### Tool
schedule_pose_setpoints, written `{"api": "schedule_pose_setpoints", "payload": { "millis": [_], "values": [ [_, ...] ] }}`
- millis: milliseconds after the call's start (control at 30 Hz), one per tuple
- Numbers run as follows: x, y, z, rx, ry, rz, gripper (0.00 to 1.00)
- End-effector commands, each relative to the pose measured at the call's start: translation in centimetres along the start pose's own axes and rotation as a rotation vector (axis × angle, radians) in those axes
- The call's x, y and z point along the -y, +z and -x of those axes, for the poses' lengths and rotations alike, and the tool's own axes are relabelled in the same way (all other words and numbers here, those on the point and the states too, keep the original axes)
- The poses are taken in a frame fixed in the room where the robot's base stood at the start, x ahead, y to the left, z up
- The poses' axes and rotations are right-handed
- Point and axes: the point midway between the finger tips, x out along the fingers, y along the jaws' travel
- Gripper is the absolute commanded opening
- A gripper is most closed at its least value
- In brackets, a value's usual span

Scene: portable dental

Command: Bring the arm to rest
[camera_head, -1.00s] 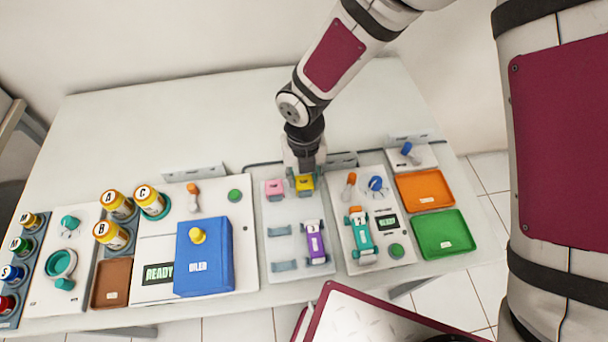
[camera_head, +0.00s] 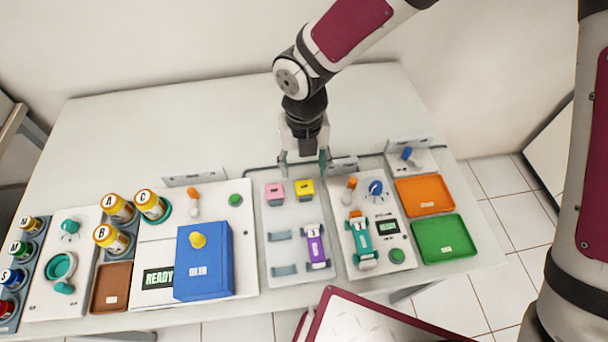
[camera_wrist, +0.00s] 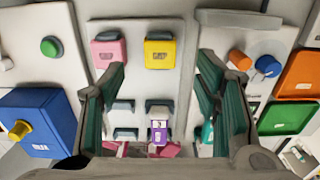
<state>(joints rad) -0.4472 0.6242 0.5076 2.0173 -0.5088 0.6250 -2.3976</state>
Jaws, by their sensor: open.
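My gripper (camera_head: 305,165) hangs open and empty above the back edge of the middle white panel (camera_head: 293,267). Its two fingers stand wide apart in the wrist view (camera_wrist: 165,105). A pink block (camera_head: 275,194) and a yellow block (camera_head: 304,189) sit on that panel just in front of and below the fingers, apart from them. A purple handpiece-like piece (camera_head: 315,245) lies in a rack on the same panel. A similar teal piece (camera_head: 359,240) lies on the panel to the right.
A blue box (camera_head: 203,270) with a yellow knob stands left, beside a display reading READY. Yellow jars (camera_head: 118,204) stand further left. Orange (camera_head: 424,194) and green (camera_head: 445,238) trays lie at the right. The back of the table (camera_head: 180,130) is clear.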

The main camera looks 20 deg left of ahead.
Motion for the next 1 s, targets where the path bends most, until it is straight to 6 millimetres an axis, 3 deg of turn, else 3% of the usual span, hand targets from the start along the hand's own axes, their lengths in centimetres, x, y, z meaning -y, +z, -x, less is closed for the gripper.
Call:
{"api": "schedule_pose_setpoints", "payload": {
  "millis": [100,300,667,767,867,1000],
  "values": [
    [0.1,0.1,2.3,0.003,0.000,-0.003,0.57],
    [0.0,0.1,4.7,0.001,0.000,-0.002,0.57],
    [0.3,0.0,5.5,0.003,-0.004,-0.018,0.57],
    [1.9,-0.1,6.6,0.018,-0.022,-0.122,0.57],
    [5.0,-0.6,8.8,0.051,-0.054,-0.343,0.57],
    [10.4,-2.5,12.9,0.123,-0.087,-0.783,0.57]
  ]
}}
